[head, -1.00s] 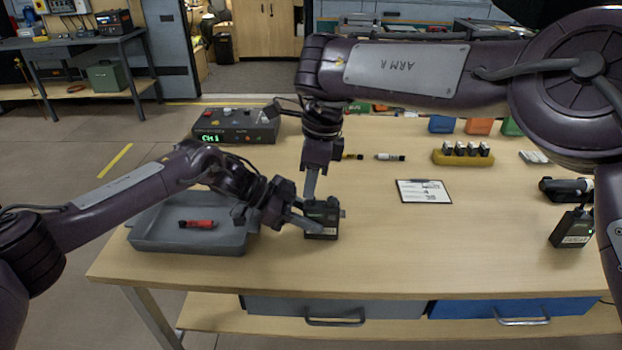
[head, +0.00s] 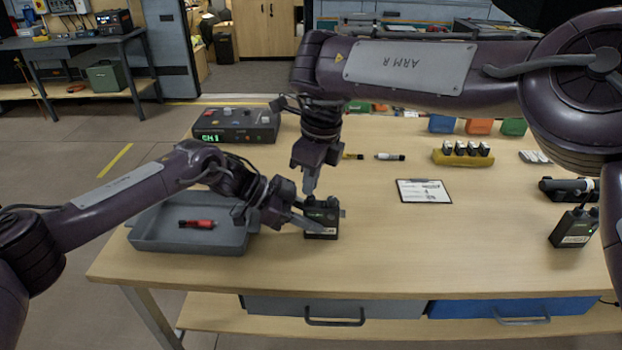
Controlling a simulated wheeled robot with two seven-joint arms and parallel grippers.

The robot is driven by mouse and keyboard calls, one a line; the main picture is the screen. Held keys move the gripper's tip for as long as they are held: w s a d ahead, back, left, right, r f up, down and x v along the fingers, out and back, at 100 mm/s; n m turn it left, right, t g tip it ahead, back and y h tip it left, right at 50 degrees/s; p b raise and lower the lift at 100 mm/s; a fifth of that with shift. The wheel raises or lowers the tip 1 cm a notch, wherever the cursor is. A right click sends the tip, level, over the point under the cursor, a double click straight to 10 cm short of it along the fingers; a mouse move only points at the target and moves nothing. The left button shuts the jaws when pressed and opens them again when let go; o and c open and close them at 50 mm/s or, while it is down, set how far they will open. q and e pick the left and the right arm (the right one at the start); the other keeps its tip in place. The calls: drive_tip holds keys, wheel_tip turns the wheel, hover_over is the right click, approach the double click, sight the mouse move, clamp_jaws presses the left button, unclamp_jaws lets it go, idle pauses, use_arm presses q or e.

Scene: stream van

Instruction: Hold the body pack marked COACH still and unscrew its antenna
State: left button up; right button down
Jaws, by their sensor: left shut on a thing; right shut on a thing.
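A small dark body pack (head: 321,232) stands upright near the front of the table, with a pale label on its front too small to read. My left gripper (head: 312,222) is shut on it from the left. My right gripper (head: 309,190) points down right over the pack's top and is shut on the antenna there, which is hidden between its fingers. A second dark body pack (head: 572,230) stands at the right end of the table. Its label is also unreadable.
A grey tray (head: 150,240) with a red item (head: 196,224) lies left of the pack. A control box (head: 235,125) showing green characters stands behind it. A clipboard (head: 424,191) and a yellow holder (head: 450,157) lie to the right. The front middle of the table is clear.

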drive_tip(key=n, duration=0.4)
drive_tip(key=shift+g, duration=0.3)
drive_tip(key=n, duration=0.2)
drive_tip(key=shift+n, duration=0.4)
drive_tip(key=shift+n+g, duration=0.4)
drive_tip(key=shift+n, duration=0.2)
drive_tip(key=n, duration=0.4)
drive_tip(key=c, duration=1.7)
unclamp_jaws()
